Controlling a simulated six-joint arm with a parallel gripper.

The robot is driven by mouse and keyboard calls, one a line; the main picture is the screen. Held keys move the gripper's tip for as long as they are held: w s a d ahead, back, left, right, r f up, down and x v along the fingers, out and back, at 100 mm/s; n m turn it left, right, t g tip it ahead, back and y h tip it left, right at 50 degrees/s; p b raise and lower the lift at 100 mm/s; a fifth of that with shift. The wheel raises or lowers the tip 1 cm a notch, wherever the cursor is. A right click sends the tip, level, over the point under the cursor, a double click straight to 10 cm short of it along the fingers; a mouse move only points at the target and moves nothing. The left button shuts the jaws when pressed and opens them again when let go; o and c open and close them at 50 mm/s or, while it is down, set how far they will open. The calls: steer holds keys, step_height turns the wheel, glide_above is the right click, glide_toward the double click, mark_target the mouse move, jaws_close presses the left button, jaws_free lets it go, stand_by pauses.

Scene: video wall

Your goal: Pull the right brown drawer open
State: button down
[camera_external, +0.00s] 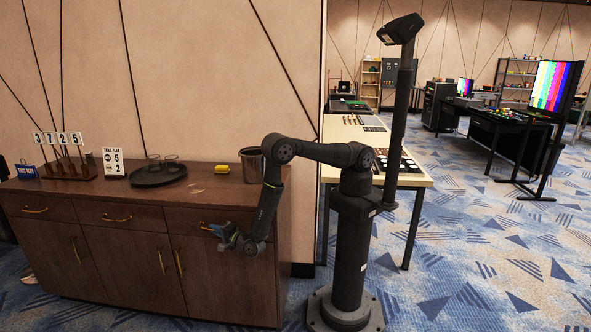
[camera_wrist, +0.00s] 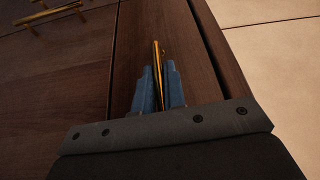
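The brown sideboard (camera_external: 108,255) has a row of drawers along its top, with brass handles. The right drawer (camera_external: 183,221) is at the right end of the row and looks flush with the front in the external view. My gripper (camera_external: 226,236) is in front of this drawer, partly covering it and its handle. In the wrist view, the blue fingers of my gripper (camera_wrist: 160,88) sit on either side of the brass drawer handle (camera_wrist: 157,58), close against it.
Lower door handles (camera_external: 179,263) are below the drawer, and also show in the wrist view (camera_wrist: 50,14). On the sideboard top stand a dark tray (camera_external: 158,175), a metal pot (camera_external: 251,165) and a yellow block (camera_external: 222,169). A light table (camera_external: 345,132) stands behind my arm.

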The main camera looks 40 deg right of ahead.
steer(key=shift+s, duration=0.1)
steer(key=s+a, duration=1.2)
stand_by(0.4)
steer(key=c, duration=1.5)
jaws_free()
steer(key=r+v, duration=0.1)
steer(key=v, duration=1.6)
steer(key=shift+s+f, duration=0.2)
steer(key=shift+f, duration=0.25)
